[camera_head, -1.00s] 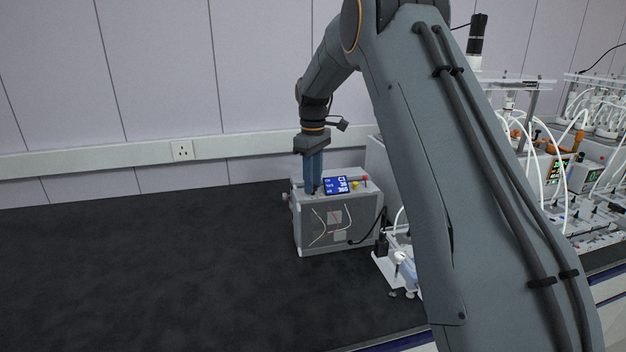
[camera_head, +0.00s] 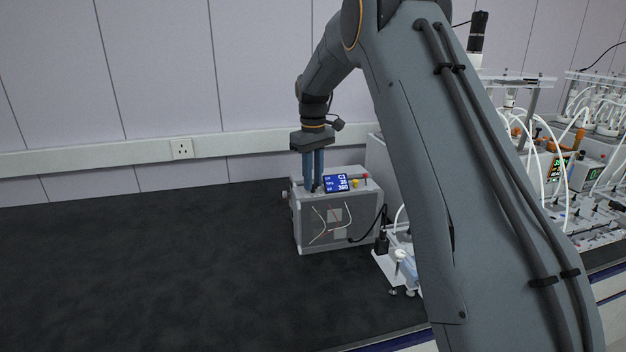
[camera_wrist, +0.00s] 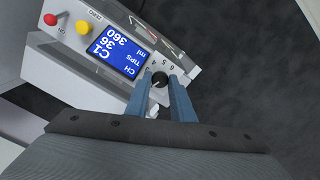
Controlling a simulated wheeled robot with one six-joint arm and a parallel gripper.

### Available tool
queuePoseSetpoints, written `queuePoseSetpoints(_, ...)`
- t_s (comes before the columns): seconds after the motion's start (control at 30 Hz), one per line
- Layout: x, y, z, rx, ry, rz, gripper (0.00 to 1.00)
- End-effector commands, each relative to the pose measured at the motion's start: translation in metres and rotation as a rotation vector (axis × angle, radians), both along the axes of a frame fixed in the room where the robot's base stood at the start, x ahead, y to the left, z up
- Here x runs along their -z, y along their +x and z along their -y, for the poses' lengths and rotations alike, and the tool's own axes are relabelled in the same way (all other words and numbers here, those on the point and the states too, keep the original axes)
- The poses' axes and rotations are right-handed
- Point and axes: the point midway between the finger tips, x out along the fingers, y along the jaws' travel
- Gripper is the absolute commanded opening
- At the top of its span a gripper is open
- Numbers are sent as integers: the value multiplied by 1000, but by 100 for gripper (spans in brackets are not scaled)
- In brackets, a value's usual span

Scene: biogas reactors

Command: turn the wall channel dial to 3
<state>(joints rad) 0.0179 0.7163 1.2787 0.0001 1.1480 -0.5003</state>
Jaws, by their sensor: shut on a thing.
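The grey control box (camera_head: 330,222) stands on the dark bench against the wall. On its top is the channel dial (camera_wrist: 159,79), a small black knob with a light pointer mark. Printed numbers sit beside the dial, partly hidden by the fingers. The blue display (camera_wrist: 121,54) reads C1 on its channel line, with 36 and 360 on the others; it also shows in the head view (camera_head: 336,183). My gripper (camera_head: 314,189) points down over the box. In the wrist view my gripper (camera_wrist: 159,76) has its two blue fingers closed on the dial from both sides.
A yellow button (camera_wrist: 82,28) and a red knob (camera_wrist: 50,19) stand on the box top beside the display. Tubed reactor equipment (camera_head: 560,165) fills the right. The dark bench (camera_head: 140,270) left of the box is clear.

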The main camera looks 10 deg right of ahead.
Motion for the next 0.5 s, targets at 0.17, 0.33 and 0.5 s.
queuePoseSetpoints(0.17,-2,1,0,166,-1,4,0)
queuePoseSetpoints(0.33,-2,1,0,328,0,4,0)
queuePoseSetpoints(0.5,-2,1,0,490,0,5,0)
